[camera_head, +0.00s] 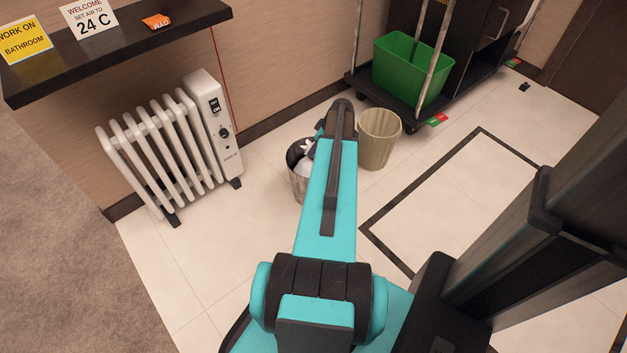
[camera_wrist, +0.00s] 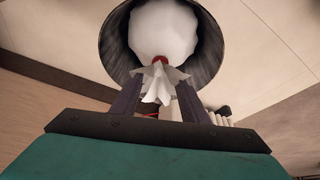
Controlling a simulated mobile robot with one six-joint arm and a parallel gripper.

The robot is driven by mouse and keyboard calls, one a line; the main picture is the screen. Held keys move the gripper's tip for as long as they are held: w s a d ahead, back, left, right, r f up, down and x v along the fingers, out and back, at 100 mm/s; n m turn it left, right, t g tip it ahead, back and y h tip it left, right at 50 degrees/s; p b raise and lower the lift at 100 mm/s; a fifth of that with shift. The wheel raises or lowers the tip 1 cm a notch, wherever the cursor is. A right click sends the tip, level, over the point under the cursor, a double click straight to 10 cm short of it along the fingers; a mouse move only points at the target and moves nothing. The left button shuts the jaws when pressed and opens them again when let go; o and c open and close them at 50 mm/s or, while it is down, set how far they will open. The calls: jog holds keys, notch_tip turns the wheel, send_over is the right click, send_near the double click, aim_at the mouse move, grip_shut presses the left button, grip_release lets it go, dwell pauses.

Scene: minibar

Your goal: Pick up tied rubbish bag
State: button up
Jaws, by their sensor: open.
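The tied rubbish bag (camera_wrist: 163,32) is white with a red tie at its neck and a loose gathered top. It sits inside a round metal bin (camera_wrist: 115,45) in the wrist view. In the head view the bag (camera_head: 302,171) shows only partly in the bin (camera_head: 297,187), behind my arm. My gripper (camera_wrist: 160,95) is open, with one dark finger on each side of the bag's gathered top below the red tie in the picture. I cannot tell whether the fingers touch it. In the head view my arm hides most of the gripper.
A beige bin (camera_head: 379,140) stands just right of my arm. A cart with a green tub (camera_head: 412,70) is behind it. A white radiator (camera_head: 172,140) stands at left, below a dark shelf (camera_head: 110,45) with signs. The tiled floor (camera_head: 450,190) at right is mostly clear.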

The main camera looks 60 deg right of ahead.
jog(key=shift+b+x, duration=0.55)
jog(key=shift+x, duration=1.6)
jog(key=shift+s+d, duration=0.1)
jog(key=shift+s, duration=0.1)
grip_shut()
